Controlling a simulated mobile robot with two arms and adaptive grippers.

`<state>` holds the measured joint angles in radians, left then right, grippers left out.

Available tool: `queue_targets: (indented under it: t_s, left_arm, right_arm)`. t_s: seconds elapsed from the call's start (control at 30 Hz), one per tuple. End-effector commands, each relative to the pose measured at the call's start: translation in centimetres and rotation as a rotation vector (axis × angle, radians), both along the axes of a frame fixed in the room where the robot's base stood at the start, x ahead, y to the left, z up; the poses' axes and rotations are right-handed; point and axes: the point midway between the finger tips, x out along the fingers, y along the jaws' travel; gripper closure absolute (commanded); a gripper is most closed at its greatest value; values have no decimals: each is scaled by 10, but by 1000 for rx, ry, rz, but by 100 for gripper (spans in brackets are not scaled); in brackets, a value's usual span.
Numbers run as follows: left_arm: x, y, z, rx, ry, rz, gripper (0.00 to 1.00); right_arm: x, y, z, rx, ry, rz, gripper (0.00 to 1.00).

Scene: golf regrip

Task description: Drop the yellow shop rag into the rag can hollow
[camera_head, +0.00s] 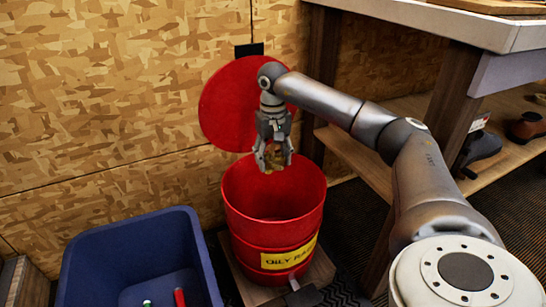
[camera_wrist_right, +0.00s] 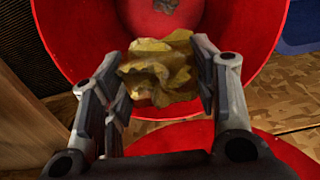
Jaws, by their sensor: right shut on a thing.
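The yellow shop rag (camera_wrist_right: 160,72) is crumpled between the two fingers of my right gripper (camera_head: 273,164), which is shut on it. The rag also shows in the head view (camera_head: 273,160), mostly covered by the fingers. The red rag can (camera_head: 245,235) stands upright with a yellow label on its front. Its round red lid (camera_head: 222,105) is tilted up against the wall. My right gripper points down over the can's open mouth, at about the height of its back rim. In the wrist view, a small greyish-brown thing (camera_wrist_right: 166,5) shows inside the can. My left gripper is not in view.
A blue bin (camera_head: 75,265) with a few small things in it stands left of the can. A workbench (camera_head: 470,28) with a lower shelf (camera_head: 350,150) stands on the right, with dark objects on the shelf. A wood-chip board wall (camera_head: 90,90) is behind.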

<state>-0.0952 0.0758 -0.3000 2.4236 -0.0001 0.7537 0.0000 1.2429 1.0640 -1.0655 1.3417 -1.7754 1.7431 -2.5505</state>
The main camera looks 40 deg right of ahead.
Motion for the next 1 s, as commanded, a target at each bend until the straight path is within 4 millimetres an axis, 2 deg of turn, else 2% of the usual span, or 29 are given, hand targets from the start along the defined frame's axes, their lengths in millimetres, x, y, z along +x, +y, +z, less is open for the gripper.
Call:
queue_targets:
  t_s: [0.03,0.07,0.2,0.27,0.67,0.77,1.0]
  left_arm:
    - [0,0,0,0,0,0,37]
    - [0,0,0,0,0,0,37]
    - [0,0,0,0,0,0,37]
    - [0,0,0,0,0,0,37]
    - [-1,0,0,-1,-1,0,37]
    - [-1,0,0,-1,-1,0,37]
    - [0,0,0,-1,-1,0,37]
  right_arm:
    - [0,0,0,0,0,0,66]
    - [0,0,0,0,0,0,44]
    - [0,0,0,0,0,0,26]
    - [0,0,0,0,0,0,21]
    - [1,0,5,0,-2,0,21]
    - [1,0,19,0,-4,0,21]
    - [1,0,70,1,-6,0,21]
